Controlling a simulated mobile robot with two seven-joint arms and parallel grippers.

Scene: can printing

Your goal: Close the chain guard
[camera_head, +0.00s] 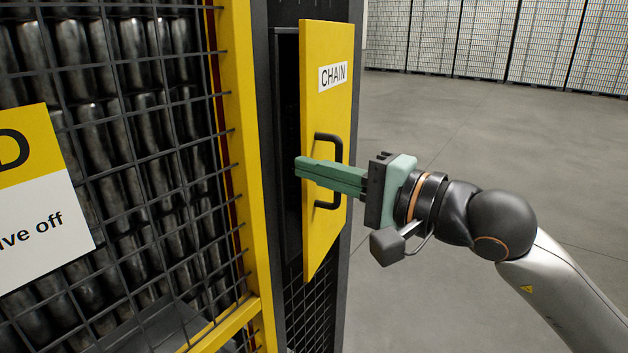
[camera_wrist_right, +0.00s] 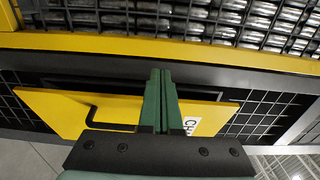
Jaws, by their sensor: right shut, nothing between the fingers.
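The chain guard (camera_head: 325,100) is a yellow door panel with a white CHAIN label (camera_head: 332,76) and a black bar handle (camera_head: 337,142). It stands partly open, with a dark gap between it and the frame at its left. My right gripper (camera_head: 299,168) is shut and empty, its green fingers lying across the panel near the handle. I cannot tell whether they touch it. In the right wrist view the fingers (camera_wrist_right: 160,75) reach over the yellow panel (camera_wrist_right: 60,110), and the label is partly hidden behind them. My left gripper is not in view.
A yellow-framed wire mesh (camera_head: 150,160) with dark metal cylinders behind it fills the left. A yellow and white sign (camera_head: 45,215) hangs on it. A dark post (camera_head: 268,100) stands beside the guard. Grey floor (camera_head: 480,120) is open at the right, with stacked pallets (camera_head: 480,35) far back.

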